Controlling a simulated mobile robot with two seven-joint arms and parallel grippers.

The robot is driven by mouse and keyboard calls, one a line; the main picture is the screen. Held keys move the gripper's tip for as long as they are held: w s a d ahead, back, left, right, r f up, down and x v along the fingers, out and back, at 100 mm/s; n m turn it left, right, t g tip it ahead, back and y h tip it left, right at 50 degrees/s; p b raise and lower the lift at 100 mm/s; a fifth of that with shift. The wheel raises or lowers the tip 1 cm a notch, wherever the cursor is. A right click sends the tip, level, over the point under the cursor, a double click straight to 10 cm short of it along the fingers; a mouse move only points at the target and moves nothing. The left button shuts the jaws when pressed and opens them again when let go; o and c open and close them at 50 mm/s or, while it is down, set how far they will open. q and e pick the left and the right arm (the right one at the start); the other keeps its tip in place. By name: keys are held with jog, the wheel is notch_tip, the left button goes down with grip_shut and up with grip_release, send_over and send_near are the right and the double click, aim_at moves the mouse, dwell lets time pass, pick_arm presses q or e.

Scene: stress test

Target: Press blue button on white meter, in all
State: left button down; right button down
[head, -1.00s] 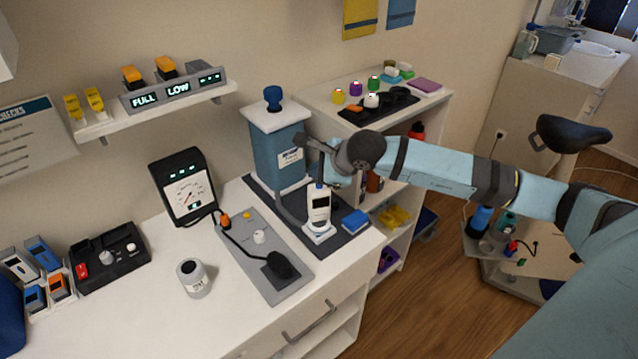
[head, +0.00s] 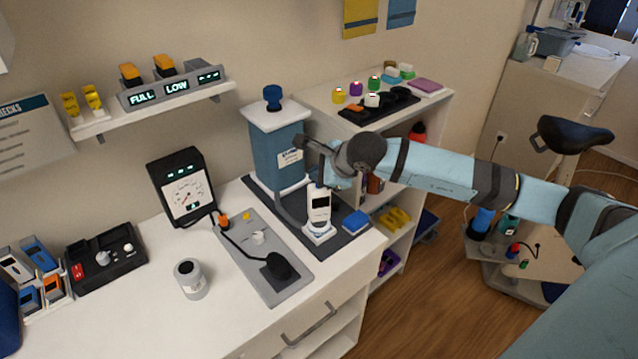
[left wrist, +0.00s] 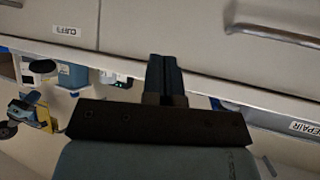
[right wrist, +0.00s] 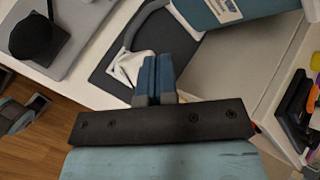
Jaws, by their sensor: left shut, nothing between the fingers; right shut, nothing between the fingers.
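The white meter (head: 319,204) with a dark screen stands upright on a white base on the dark mat (head: 352,239) at the counter's right end. My right gripper (head: 321,176) is shut and empty, pointing down at the meter's top. In the right wrist view its blue fingers (right wrist: 154,62) cover much of the white meter (right wrist: 124,66); I cannot tell whether they touch it. The blue button cannot be made out. My left gripper (left wrist: 165,62) is shut and empty, before the drawer fronts in the left wrist view, and out of the head view.
A blue dispenser (head: 277,150) with a white lid stands behind the meter. A blue block (head: 355,222) lies right of it.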

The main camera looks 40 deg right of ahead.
jog(key=shift+f+b, duration=0.4)
jog(key=shift+b, duration=0.15)
dwell(0.4)
dwell(0.4)
jog(key=shift+r, duration=0.9)
jog(key=shift+r+p, duration=0.85)
jog(key=shift+r, duration=1.65)
